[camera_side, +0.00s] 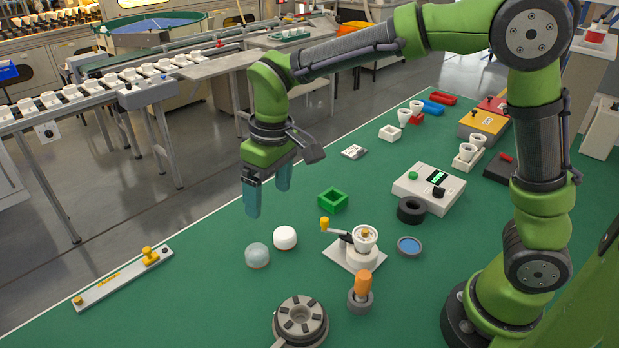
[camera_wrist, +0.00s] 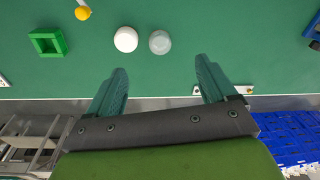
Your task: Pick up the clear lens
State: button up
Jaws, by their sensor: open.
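The clear lens (camera_side: 257,255) is a translucent grey-blue dome on the green table in the side view. It also shows in the wrist view (camera_wrist: 160,42), beyond the fingertips and between their lines. A white dome (camera_side: 285,237) stands close beside it, and in the wrist view this white dome (camera_wrist: 126,39) is just left of the lens. My gripper (camera_side: 267,203) is open and empty, in the air above the table's far edge, up and behind the lens. In the wrist view its two teal fingers (camera_wrist: 160,72) are wide apart. Nothing hides the lens.
A green square frame (camera_side: 333,201) and a white fixture with a yellow-knobbed lever (camera_side: 355,250) stand right of the domes. A metal bar with a yellow knob (camera_side: 122,280) lies at the left edge. A round grey fixture (camera_side: 300,322) is in front. Table around the lens's left is clear.

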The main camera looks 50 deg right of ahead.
jog(key=w+a+f+n, duration=0.1)
jog(key=w+a+n, duration=0.1)
jog(key=w+a, duration=0.1)
jog(key=h, duration=0.1)
send_over(257, 250)
jog(key=shift+g, duration=0.4)
jog(key=f, duration=1)
jog(key=shift+s+a+f, duration=0.2)
jog(key=shift+a+f, duration=0.05)
jog(key=shift+a, duration=0.1)
jog(key=shift+w+d+f, duration=0.1)
jog(key=shift+d+f, duration=0.1)
jog(key=shift+f, duration=1.15)
jog(key=shift+w+d+f, duration=0.1)
jog(key=shift+d+f, duration=0.05)
jog(key=shift+f, duration=1.2)
jog(key=shift+c, duration=0.3)
jog(key=c, duration=1)
jog(key=shift+c, duration=0.2)
jog(key=shift+r, duration=0.15)
